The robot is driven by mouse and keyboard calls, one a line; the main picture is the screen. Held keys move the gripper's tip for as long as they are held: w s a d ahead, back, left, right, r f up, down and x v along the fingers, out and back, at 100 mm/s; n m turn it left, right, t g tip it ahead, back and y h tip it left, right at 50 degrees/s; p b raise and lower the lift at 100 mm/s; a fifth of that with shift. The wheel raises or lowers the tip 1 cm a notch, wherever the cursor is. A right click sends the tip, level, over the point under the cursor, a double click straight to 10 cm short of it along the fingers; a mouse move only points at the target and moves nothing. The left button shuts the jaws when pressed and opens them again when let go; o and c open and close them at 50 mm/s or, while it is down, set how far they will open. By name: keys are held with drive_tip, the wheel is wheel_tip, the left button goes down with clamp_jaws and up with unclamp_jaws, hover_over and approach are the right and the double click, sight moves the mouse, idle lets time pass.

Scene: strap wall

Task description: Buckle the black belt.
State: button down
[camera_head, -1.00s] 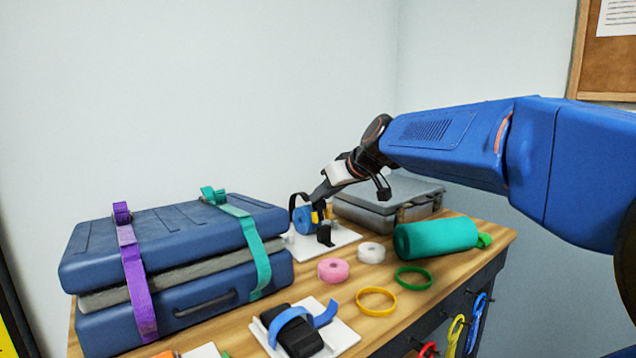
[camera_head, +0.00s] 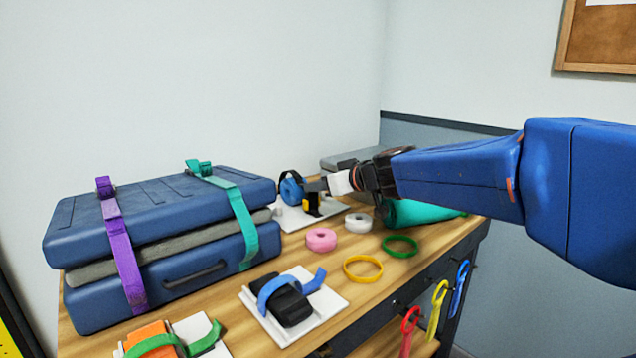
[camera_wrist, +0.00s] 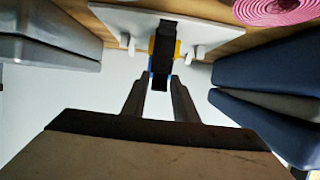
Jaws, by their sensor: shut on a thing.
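The black belt (camera_head: 283,178) arches over a blue roll (camera_head: 291,190) on a white board (camera_head: 287,221) at the back of the bench. A yellow and black piece, perhaps its buckle (camera_head: 311,203), stands just right of the roll. My gripper (camera_head: 310,186) reaches in level from the right at the belt. In the wrist view my gripper (camera_wrist: 162,90) has its fingers close on either side of a dark strap end (camera_wrist: 161,78), which lies before the yellow piece (camera_wrist: 177,48). The exact fit of strap and buckle is hidden.
Stacked blue cases (camera_head: 160,230) with purple and teal straps stand left. A grey case (camera_head: 350,158) and a teal roll (camera_head: 405,212) lie behind and under my arm. Pink tape (camera_head: 321,239), white tape (camera_head: 358,222), rings and a blue-strap board (camera_head: 330,296) lie in front.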

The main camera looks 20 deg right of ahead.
sight(314, 197)
drive_tip(key=shift+s+d+f, duration=0.1)
drive_tip(key=shift+s+f, duration=0.15)
drive_tip(key=shift+f, duration=0.45)
drive_tip(key=shift+s+f, duration=0.25)
drive_tip(key=shift+f, duration=0.4)
drive_tip(key=c, duration=1.6)
unclamp_jaws()
drive_tip(key=shift+f, duration=0.1)
drive_tip(key=shift+r, duration=0.2)
drive_tip(key=shift+d+r, duration=0.1)
drive_tip(key=shift+s+d+r, duration=0.1)
drive_tip(key=shift+s+r, duration=0.05)
drive_tip(key=shift+s, duration=0.15)
drive_tip(key=v, duration=1.6)
drive_tip(key=shift+s, duration=0.25)
